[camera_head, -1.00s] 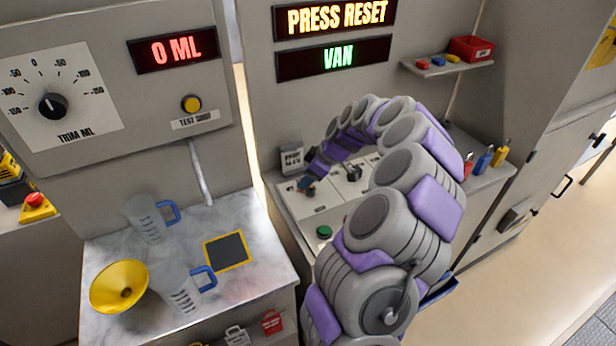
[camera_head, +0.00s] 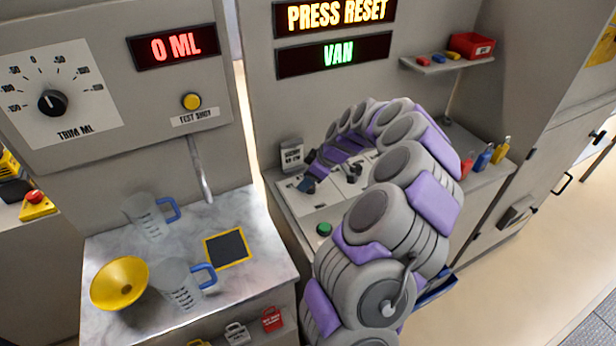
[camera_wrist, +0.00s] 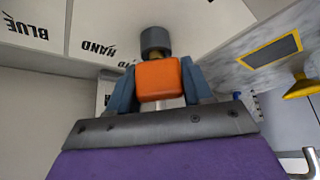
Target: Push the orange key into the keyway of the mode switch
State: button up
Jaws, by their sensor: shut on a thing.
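In the wrist view, the orange key (camera_wrist: 158,80) is held between the two blue-grey fingers of my gripper (camera_wrist: 158,88). Its orange block faces the camera. A dark grey cylinder (camera_wrist: 157,40), seemingly the mode switch, stands just beyond the key in line with it. A small yellowish bit shows between them. I cannot tell whether the key's tip is inside the keyway. In the head view, my gripper (camera_head: 307,185) is small, low over the left part of the pale control panel (camera_head: 315,205). The key is not clearly visible there.
A green button (camera_head: 324,229) and dark knobs (camera_head: 354,172) sit on the panel near my arm. A small labelled box (camera_head: 291,155) stands behind my gripper.

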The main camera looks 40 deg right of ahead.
jog(key=shift+f, duration=0.2)
jog(key=o, duration=1.1)
jog(key=p+v, duration=0.4)
jog(key=v, duration=1.3)
jog(key=shift+s, duration=0.1)
jog(key=shift+c, duration=0.5)
